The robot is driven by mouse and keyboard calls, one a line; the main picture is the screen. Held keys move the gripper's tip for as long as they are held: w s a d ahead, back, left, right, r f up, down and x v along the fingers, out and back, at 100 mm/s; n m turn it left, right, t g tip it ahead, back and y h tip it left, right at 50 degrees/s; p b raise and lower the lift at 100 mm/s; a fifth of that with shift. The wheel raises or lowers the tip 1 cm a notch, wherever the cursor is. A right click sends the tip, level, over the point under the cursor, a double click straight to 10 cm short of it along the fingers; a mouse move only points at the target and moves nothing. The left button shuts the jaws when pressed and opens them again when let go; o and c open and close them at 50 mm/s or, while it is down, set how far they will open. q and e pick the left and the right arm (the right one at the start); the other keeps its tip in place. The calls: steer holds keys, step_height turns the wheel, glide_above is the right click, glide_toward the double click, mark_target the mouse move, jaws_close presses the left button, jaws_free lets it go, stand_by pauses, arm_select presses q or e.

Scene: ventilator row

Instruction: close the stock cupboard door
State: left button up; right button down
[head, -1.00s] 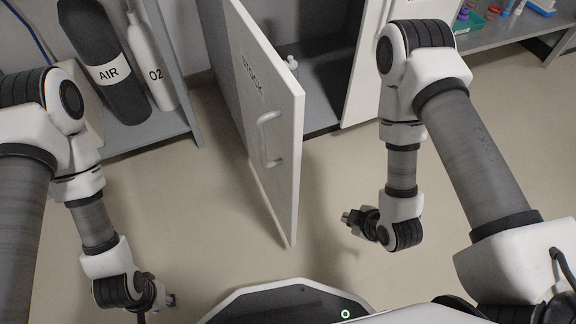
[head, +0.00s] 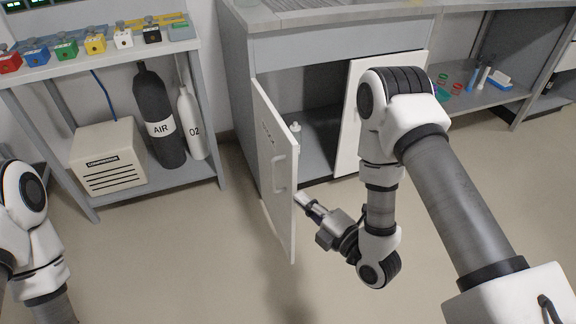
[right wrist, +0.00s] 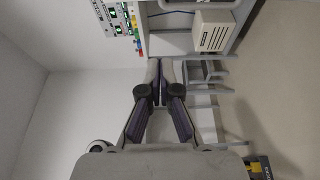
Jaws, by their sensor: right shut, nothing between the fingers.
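The stock cupboard door (head: 268,150) is white, with a label and a bar handle (head: 279,173) on its outer face. It stands wide open from the grey cupboard (head: 330,48), and the dark inside shows to its right. My right gripper (head: 302,202) is shut and empty, pointing left, at the door's free edge below handle height. I cannot tell whether it touches the door. In the right wrist view its fingers (right wrist: 160,94) meet at the tips, and I cannot make out the door there. My left gripper is out of view; only its arm shows at the left.
A grey shelf unit on the left holds a compressor (head: 109,157), a black AIR cylinder (head: 160,115) and a white O2 cylinder (head: 190,122). A second white door (head: 348,120) stands at the cupboard's right. The floor (head: 190,260) in front is clear.

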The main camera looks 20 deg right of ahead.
mark_target(292, 172)
steer(key=w+b, duration=0.2)
steer(key=w, duration=0.7)
steer(key=shift+w+a+r, duration=0.1)
steer(key=shift+w, duration=0.2)
steer(key=shift+d, duration=0.25)
